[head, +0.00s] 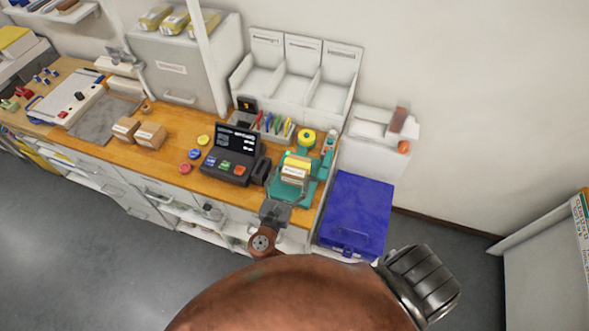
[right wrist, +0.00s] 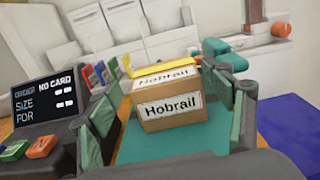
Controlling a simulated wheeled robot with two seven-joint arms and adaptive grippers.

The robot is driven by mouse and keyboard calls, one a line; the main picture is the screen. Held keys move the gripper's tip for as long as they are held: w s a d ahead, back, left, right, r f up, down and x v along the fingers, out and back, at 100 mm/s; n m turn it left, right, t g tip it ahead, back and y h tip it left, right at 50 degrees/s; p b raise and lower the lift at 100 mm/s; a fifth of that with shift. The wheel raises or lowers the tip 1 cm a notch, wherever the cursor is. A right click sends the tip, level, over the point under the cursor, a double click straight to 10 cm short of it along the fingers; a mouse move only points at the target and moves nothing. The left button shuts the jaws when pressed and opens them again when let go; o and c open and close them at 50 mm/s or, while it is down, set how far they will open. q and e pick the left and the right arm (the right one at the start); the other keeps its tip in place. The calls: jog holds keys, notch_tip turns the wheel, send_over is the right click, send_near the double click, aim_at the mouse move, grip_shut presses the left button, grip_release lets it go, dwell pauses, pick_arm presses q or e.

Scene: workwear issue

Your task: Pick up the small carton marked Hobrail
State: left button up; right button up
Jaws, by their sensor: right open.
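The small carton marked Hobrail (right wrist: 172,105) is a brown box with white labels on its front and top. It sits upright on a teal surface (right wrist: 165,143). In the head view the carton (head: 295,170) is at the right end of the wooden counter. My right gripper (right wrist: 170,115) is open, with its green-padded fingers on either side of the carton. Gaps show between the pads and the carton, and it is not gripped. In the head view my right gripper (head: 288,192) is at the carton's near side. My left gripper is not in view.
A dark terminal (head: 230,153) with coloured buttons stands left of the carton. A yellow tape roll (head: 306,137) and a pen tray (head: 266,124) are behind. A blue crate (head: 357,215) is at the right. Two brown boxes (head: 150,135) sit farther left.

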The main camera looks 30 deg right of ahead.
aim_at(296, 166)
jog(key=shift+w+d, duration=0.2)
jog(key=shift+d, duration=0.15)
jog(key=x, duration=0.3)
jog(key=shift+d+f+p, duration=0.2)
jog(key=shift+d+p, duration=0.05)
jog(key=shift+p, duration=0.05)
jog(key=shift+w+d, duration=0.4)
jog(key=shift+a, duration=0.1)
jog(key=c, duration=1.2)
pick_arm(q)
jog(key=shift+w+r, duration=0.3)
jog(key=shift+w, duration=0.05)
pick_arm(e)
jog(key=shift+c, duration=0.2)
